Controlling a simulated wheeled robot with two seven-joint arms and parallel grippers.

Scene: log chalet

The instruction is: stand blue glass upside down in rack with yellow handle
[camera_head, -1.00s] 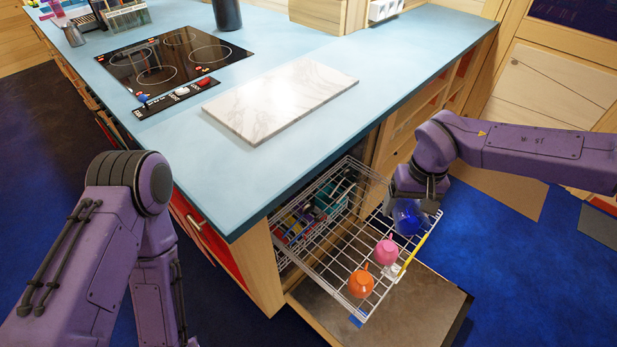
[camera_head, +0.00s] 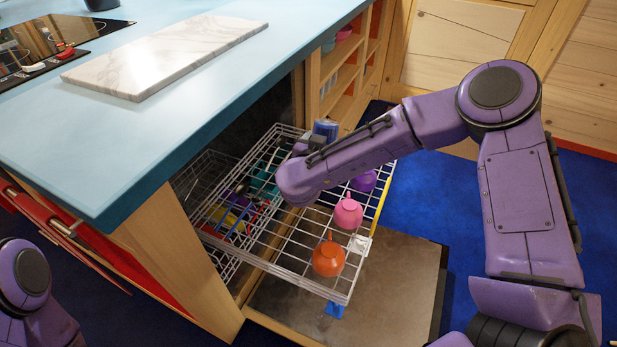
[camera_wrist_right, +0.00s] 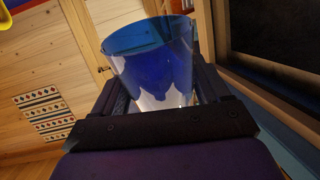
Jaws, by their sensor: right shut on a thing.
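The blue glass (camera_head: 325,128) is in my right gripper, above the far side of the wire rack in the head view. In the right wrist view the clear blue glass (camera_wrist_right: 150,65) sits between the two fingers of my right gripper (camera_wrist_right: 150,95); I cannot tell for sure which end is its mouth. My right forearm and wrist hide part of the rack. The pulled-out wire rack (camera_head: 300,290) has a yellow handle (camera_head: 384,190) along its right edge. My left gripper is out of view; only part of its arm shows at the lower left.
The rack holds an orange cup (camera_head: 327,259), a pink cup (camera_head: 348,212) and a purple cup (camera_head: 364,181). Colourful items lie in the wire basket (camera_head: 215,215) at left. The counter (camera_head: 130,135) overhangs the left side and carries a marble board (camera_head: 165,50). Open shelves (camera_head: 345,60) stand behind.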

